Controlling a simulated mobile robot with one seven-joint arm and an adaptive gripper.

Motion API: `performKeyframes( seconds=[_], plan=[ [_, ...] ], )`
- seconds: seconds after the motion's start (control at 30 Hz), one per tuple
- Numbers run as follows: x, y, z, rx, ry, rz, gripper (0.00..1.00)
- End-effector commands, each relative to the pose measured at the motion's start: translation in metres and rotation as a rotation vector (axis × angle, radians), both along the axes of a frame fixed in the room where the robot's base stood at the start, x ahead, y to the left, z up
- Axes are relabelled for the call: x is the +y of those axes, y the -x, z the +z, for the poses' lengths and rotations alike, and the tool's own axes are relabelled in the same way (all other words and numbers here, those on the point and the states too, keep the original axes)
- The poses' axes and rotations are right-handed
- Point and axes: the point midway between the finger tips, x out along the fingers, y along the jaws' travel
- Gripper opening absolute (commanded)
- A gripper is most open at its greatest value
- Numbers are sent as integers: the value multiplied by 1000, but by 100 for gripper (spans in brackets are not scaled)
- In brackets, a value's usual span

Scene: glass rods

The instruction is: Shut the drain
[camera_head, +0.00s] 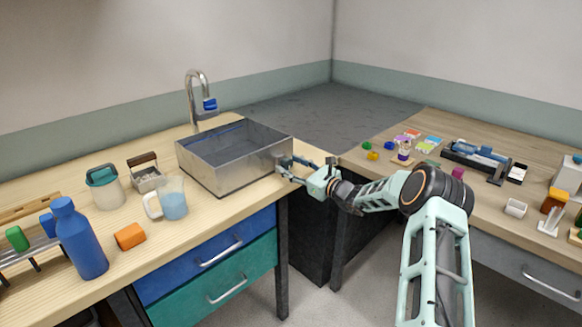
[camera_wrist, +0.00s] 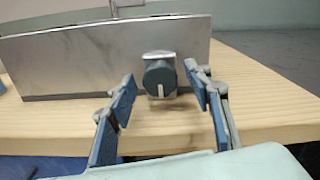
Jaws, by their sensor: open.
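A metal sink basin (camera_head: 228,178) stands on the left wooden counter, with water-like grey-blue inside. In the wrist view, its metal side wall (camera_wrist: 60,70) carries a dark round knob (camera_wrist: 159,78) with a pale line pointing down, on a small metal plate. My gripper (camera_head: 284,167) is at the basin's right end. In the wrist view, my gripper (camera_wrist: 160,92) is open, one finger on each side of the knob, nearer to me and apart from it. The knob is hidden behind my gripper in the head view.
A faucet (camera_head: 198,95) with a blue tip rises behind the basin. A measuring jug (camera_head: 172,198), a blue bottle (camera_head: 79,240) and an orange block (camera_head: 130,236) stand left of it. A right-hand table (camera_head: 465,125) holds several small objects, beyond a gap.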

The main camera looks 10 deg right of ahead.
Motion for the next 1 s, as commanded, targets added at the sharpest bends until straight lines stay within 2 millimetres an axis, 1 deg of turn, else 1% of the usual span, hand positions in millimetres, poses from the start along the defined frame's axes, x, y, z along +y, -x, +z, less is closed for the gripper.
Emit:
performKeyframes(
  seconds=[0.17, 0.5, 0.57, 0.83, 1.0],
  plan=[
    [0, 0, 0, 1, 1, 0, 46],
    [0, 0, 0, 1, 1, 1, 10],
    [0, 0, 0, 1, 1, 1, 4],
    [0, 0, 0, 18, -23, 1, 4],
    [0, 0, 0, 63, -85, 0, 4]
  ],
)
